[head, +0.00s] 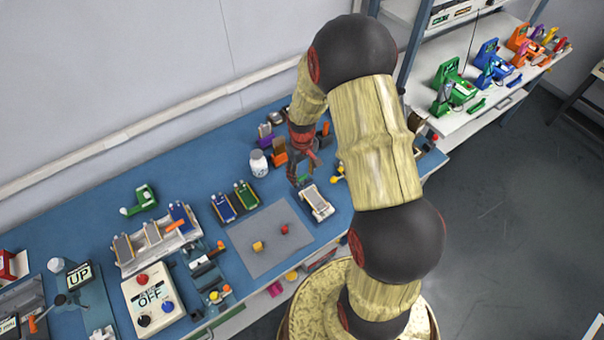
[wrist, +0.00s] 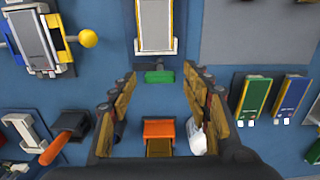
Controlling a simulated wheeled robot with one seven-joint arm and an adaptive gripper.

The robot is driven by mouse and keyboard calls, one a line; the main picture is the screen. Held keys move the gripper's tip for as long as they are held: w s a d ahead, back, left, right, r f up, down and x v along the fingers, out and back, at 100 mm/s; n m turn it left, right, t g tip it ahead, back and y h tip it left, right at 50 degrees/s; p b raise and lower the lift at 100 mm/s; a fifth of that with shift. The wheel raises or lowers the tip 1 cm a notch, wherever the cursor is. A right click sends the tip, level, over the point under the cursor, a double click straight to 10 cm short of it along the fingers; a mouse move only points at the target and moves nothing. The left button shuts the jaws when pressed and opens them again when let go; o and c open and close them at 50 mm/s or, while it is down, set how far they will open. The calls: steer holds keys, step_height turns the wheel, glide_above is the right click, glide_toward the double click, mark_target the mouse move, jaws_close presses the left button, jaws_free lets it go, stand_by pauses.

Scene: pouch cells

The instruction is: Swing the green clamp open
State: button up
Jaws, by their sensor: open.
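A light holder (head: 317,214) with a grey cell in it lies on the blue bench, right of the grey mat. In the wrist view a green bar (wrist: 160,77) sits at the near end of this holder (wrist: 140,47); it looks like the green clamp. My gripper (head: 303,180) is behind the holder, fingers pointing down. In the wrist view my gripper (wrist: 159,75) is open and empty, with the green bar between its fingertips in the picture. I cannot tell whether they touch it. Another green device (head: 142,198) stands at the bench's back left.
A yellow knob (wrist: 88,38) on another fixture is to the left in the wrist view. The grey mat (head: 268,257) is mostly bare. Blue (head: 223,207) and green (head: 245,195) trays lie behind it.

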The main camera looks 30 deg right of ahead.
step_height(320, 180, up, 12)
steer(key=shift+f, duration=0.15)
stand_by(0.7)
steer(key=s+a+r+t+b, duration=0.2)
steer(key=s+a+r, duration=0.5)
steer(key=s+r, duration=0.2)
steer(key=s+a+r+t+b, duration=0.3)
steer(key=s+a+r, duration=0.4)
steer(key=s+r, duration=0.2)
steer(key=shift+s+r+m+t+b, duration=0.3)
steer(key=shift+s+r, duration=0.1)
steer(key=shift+s, duration=0.6)
